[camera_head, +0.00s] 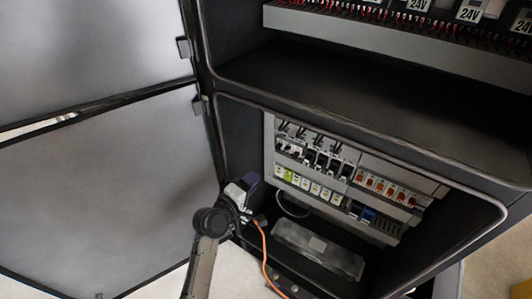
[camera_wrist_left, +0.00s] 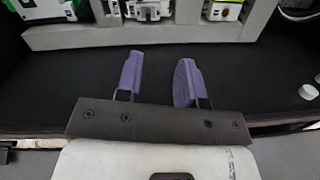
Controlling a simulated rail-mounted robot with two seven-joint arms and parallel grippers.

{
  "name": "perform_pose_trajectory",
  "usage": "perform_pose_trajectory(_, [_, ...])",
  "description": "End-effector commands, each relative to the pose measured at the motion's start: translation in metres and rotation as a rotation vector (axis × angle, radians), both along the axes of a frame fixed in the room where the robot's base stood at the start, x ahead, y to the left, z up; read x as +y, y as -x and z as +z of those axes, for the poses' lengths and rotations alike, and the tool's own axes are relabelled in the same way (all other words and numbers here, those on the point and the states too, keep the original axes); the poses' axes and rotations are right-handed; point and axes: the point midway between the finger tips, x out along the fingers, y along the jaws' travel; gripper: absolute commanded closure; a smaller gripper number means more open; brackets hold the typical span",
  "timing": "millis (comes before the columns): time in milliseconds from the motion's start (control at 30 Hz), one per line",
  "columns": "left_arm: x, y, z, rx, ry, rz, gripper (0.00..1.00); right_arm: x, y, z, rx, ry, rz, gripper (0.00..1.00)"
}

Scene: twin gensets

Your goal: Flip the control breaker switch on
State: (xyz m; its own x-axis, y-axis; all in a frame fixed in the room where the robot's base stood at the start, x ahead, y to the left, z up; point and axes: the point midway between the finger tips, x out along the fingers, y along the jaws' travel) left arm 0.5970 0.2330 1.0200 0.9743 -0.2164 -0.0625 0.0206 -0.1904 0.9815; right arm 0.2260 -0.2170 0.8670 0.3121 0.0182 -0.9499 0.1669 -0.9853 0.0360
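The breaker panel (camera_head: 345,180) sits inside the lower compartment of the open cabinet in the head view. Its upper row holds black breakers (camera_head: 322,159) and orange-marked breakers (camera_head: 386,187). My left gripper (camera_head: 249,181) is at the compartment's left opening, apart from the panel. In the left wrist view, its two purple fingers (camera_wrist_left: 159,72) are spread and empty, with module bottoms (camera_wrist_left: 148,9) beyond. My right gripper is not in view.
Open grey doors (camera_head: 100,180) stand at the left. The compartment frame (camera_head: 350,130) edges the opening. An orange cable (camera_head: 263,248) hangs beside my left arm. A grey box (camera_head: 318,250) lies on the compartment floor. A shelf with 24V units (camera_head: 469,12) is above.

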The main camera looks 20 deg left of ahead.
Motion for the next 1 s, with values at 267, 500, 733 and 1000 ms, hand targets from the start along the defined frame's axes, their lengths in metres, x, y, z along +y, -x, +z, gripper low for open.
perform_pose_trajectory(267, [0.006,-0.005,0.011,-0.029,0.189,0.05,0.65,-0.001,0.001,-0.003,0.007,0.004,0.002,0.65])
perform_pose_trajectory(500, [0.0,-0.038,0.01,-0.025,0.194,0.049,0.65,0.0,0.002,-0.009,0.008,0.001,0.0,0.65])
perform_pose_trajectory(733, [-0.007,-0.081,0.01,-0.025,0.192,0.049,0.65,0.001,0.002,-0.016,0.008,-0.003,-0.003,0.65])
perform_pose_trajectory(1000, [-0.014,-0.119,0.009,-0.025,0.191,0.048,0.65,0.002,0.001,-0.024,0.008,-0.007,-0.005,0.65])
